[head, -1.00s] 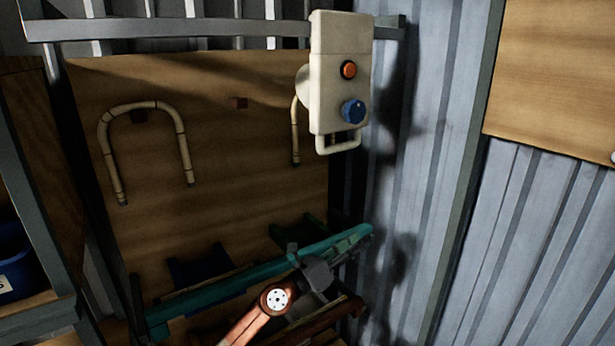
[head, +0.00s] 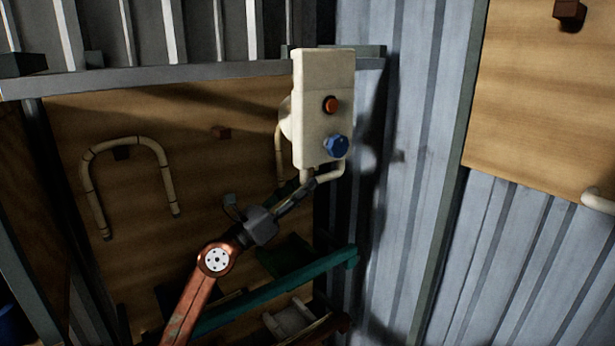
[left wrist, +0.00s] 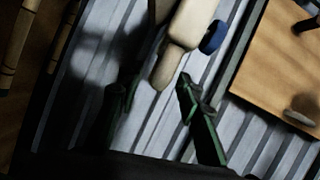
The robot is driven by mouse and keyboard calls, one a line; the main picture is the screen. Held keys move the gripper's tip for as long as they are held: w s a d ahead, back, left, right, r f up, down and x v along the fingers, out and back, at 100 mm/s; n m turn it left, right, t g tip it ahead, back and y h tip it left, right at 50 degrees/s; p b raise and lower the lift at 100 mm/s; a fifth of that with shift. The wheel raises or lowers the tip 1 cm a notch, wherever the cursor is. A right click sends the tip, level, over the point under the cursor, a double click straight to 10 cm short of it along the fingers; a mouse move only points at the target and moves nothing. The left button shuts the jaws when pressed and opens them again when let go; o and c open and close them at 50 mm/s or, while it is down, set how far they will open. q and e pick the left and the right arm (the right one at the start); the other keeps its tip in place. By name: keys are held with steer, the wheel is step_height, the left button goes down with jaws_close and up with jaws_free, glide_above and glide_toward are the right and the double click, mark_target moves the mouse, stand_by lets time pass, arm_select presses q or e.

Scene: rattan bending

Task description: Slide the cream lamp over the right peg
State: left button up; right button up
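The cream lamp (head: 322,110) is a tall cream box with an orange button, a blue knob and a looped handle at its bottom. It is upright in front of the wooden board's right edge. My left gripper (head: 298,192) reaches up to the handle from below left. In the left wrist view, its dark green fingers (left wrist: 155,92) are apart, with the lamp's handle (left wrist: 163,72) showing between and beyond them; contact cannot be told. A dark block-like peg (head: 570,12) is on the right board. My right gripper is not in view.
A teal bar (head: 270,290) lies below my left gripper. A corrugated metal wall (head: 420,130) is right of the lamp.

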arm_select(q)
steer(key=shift+w+d+r, duration=0.1)
steer(key=shift+w+d, duration=0.2)
steer(key=shift+d, duration=0.05)
steer(key=shift+c, duration=0.3)
jaws_close()
